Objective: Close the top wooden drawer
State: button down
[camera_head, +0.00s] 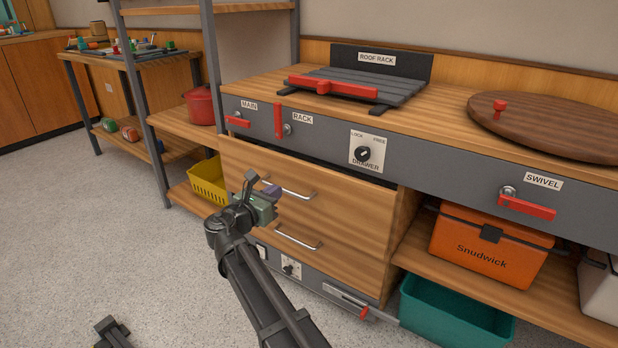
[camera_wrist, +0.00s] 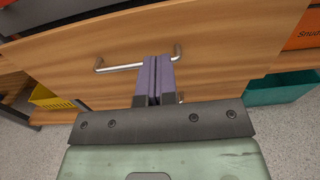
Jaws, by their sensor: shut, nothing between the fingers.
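The top wooden drawer (camera_head: 345,208) stands out from the cabinet, with a dark gap above its front below the grey panel. Its metal bar handle (camera_head: 296,194) runs across the front and also shows in the wrist view (camera_wrist: 118,67). My gripper (camera_head: 273,191) is shut and empty, in front of the drawer by the left part of this handle. In the wrist view its purple fingers (camera_wrist: 158,62) are together and overlap the handle. I cannot tell whether they touch it or the drawer front. A lower handle (camera_head: 297,239) is below.
A drawer dial (camera_head: 363,152) marked LOCK and FREE sits on the grey panel above. Red MAIN (camera_head: 238,121) and RACK (camera_head: 278,120) levers are to its left. A yellow basket (camera_head: 207,181) stands left of the drawers; an orange Snudwick box (camera_head: 487,248) and teal bin (camera_head: 452,318) stand right.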

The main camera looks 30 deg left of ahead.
aim_at(300, 164)
jog(key=w, duration=1.3)
jog(key=shift+w, duration=0.2)
jog(key=shift+w+a, duration=0.1)
jog(key=shift+w, duration=1.2)
jog(key=s, duration=1.4)
jog(key=w+a, duration=0.1)
jog(key=w, duration=0.3)
jog(key=w+a, duration=0.1)
jog(key=w, duration=0.4)
jog(key=w+a, duration=0.1)
jog(key=w, duration=0.4)
jog(key=shift+w+a, duration=0.1)
